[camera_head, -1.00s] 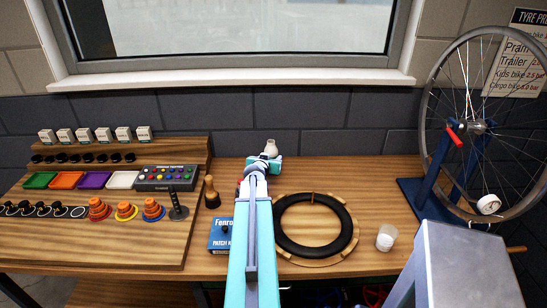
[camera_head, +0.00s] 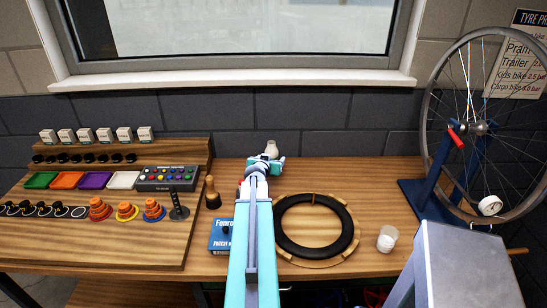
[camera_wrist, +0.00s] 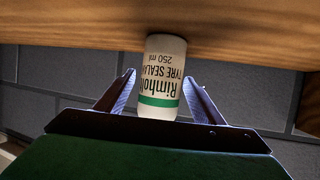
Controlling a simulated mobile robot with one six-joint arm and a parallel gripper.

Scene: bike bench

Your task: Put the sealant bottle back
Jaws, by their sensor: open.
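The sealant bottle (camera_head: 271,147) is white and stands upright at the back of the bench, near the wall, just beyond my gripper (camera_head: 266,163) in the head view. In the wrist view, which is upside down, the sealant bottle (camera_wrist: 160,75) shows its "Rimholt tyre sealant 250 ml" label and a green band. My gripper (camera_wrist: 160,82) is open, with one finger on each side of the bottle and visible gaps between. Its lower part is hidden in the head view by my gripper.
A wooden-handled tool (camera_head: 212,192) and a blue patch kit box (camera_head: 220,235) lie left of my arm. A black tyre ring (camera_head: 345,240) and a small white cup (camera_head: 387,238) are to the right. A stepped parts board (camera_head: 100,245) fills the left. A wheel stand (camera_head: 425,200) is at the right.

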